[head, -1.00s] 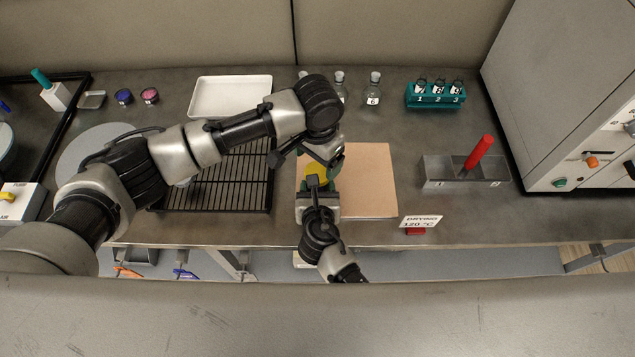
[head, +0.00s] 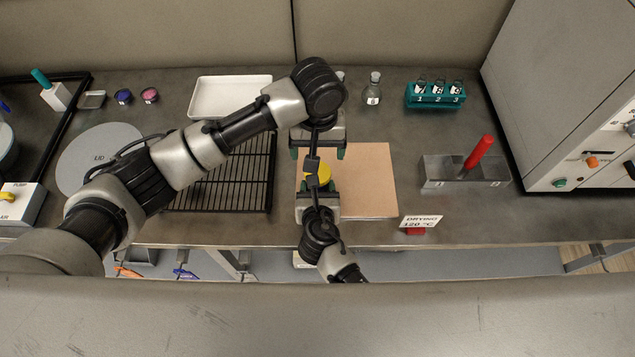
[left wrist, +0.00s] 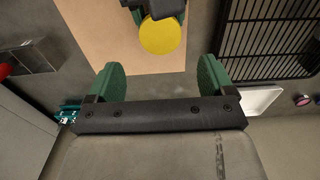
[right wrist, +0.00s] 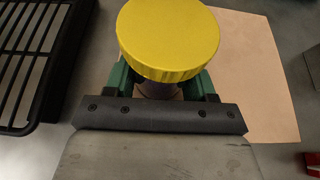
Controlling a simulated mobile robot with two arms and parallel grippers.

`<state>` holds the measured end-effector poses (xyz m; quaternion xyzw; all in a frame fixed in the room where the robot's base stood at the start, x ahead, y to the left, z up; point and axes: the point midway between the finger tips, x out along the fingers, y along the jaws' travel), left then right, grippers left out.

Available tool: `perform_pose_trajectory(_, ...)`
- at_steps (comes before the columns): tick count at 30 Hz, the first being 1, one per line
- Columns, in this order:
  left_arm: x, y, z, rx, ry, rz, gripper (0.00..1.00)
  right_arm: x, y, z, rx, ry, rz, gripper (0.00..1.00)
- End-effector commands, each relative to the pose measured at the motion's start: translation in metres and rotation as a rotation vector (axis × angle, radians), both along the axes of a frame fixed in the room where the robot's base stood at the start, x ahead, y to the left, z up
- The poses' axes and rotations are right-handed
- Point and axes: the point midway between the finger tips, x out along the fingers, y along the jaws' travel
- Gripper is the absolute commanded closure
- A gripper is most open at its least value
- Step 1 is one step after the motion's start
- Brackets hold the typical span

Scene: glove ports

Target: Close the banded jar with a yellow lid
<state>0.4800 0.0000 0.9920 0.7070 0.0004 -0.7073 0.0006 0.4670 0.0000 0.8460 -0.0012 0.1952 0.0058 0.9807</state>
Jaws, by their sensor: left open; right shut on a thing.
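The yellow lid (head: 318,171) sits on top of the jar over the tan board. In the right wrist view the lid (right wrist: 168,40) looks level and covers the jar's mouth. Only a small purplish part of the jar (right wrist: 158,90) shows below it; its bands cannot be made out. My right gripper (head: 318,188) is shut on the jar from the front, its fingers partly hidden under the lid. My left gripper (head: 317,152) is open and empty just behind the lid. In the left wrist view the lid (left wrist: 163,36) lies beyond the open fingers, apart from them.
The tan board (head: 367,180) is bare to the right. A black rack (head: 225,180) lies to the left, with a white tray (head: 215,97) behind it.

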Motion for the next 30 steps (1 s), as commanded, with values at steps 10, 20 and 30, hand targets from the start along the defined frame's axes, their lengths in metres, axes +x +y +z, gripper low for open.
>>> perform_pose_trajectory(10, 0.0, 0.0, -0.042, 0.002, 0.003, 0.001, 0.17, 0.0, 0.0, 0.0, 0.0, -0.001, 0.0, 1.0)
perform_pose_trajectory(20, 0.0, 0.0, -0.077, 0.001, 0.0, -0.001, 0.17, 0.0, 0.0, 0.0, 0.0, -0.001, 0.0, 1.0)
perform_pose_trajectory(30, 0.0, 0.0, -0.08, 0.0, 0.0, -0.002, 0.19, 0.0, 0.0, 0.0, 0.0, -0.001, 0.0, 1.0)
